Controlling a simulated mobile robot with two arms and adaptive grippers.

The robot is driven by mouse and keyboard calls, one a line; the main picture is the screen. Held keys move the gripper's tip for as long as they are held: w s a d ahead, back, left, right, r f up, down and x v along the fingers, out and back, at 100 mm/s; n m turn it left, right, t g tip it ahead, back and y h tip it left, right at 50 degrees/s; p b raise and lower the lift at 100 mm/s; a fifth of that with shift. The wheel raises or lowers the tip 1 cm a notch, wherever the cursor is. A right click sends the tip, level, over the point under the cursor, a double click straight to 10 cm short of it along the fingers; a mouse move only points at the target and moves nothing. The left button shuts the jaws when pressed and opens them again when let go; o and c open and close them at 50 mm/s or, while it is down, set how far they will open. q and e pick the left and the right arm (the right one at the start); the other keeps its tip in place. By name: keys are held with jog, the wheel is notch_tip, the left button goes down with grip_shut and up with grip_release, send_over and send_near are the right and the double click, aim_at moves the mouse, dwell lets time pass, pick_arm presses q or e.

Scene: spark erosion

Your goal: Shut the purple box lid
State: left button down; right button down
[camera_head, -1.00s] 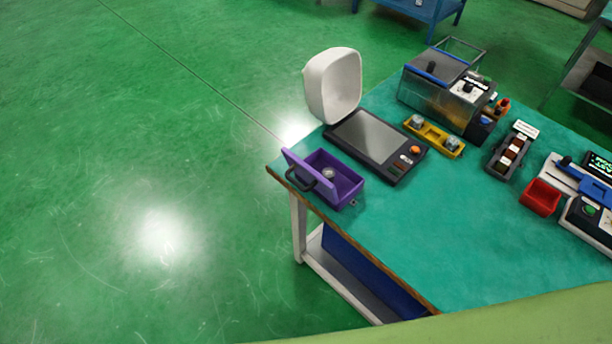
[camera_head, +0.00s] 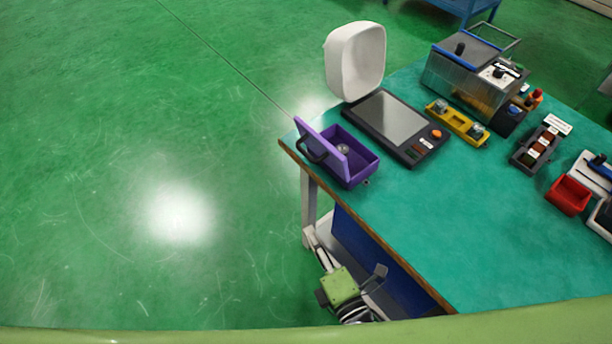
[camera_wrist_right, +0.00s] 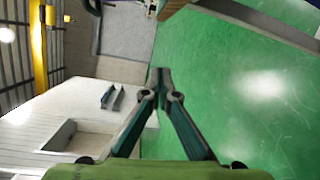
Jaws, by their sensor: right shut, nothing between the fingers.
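The purple box (camera_head: 362,171) sits on the left corner of the teal table in the head view. Its lid (camera_head: 321,148) stands open, tilted up on the left side, with a dark handle (camera_head: 312,150) on its outer face. A round grey item (camera_head: 343,149) lies inside the box. My right gripper (camera_head: 380,272) is below the tabletop, beside the table's front edge, apart from the box. In the right wrist view its fingertips (camera_wrist_right: 160,72) meet with nothing between them. My left gripper is not in view.
A scale-like device (camera_head: 393,125) with a raised white cover (camera_head: 355,60) stands behind the box. A yellow holder (camera_head: 457,123), a metal tank (camera_head: 466,78) and a red bin (camera_head: 569,195) are farther right. The front of the teal tabletop (camera_head: 450,220) is clear.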

notch_tip(320, 180, up, 8)
jog(key=r+n+t, duration=0.1)
jog(key=n+t, duration=0.1)
jog(key=n, duration=0.1)
jog(key=w+a+r+y+p, duration=0.1)
jog(key=w+r+p, duration=0.1)
jog(key=w, duration=0.9)
jog(key=shift+w+a+r+p, duration=0.2)
jog(key=shift+p, duration=0.45)
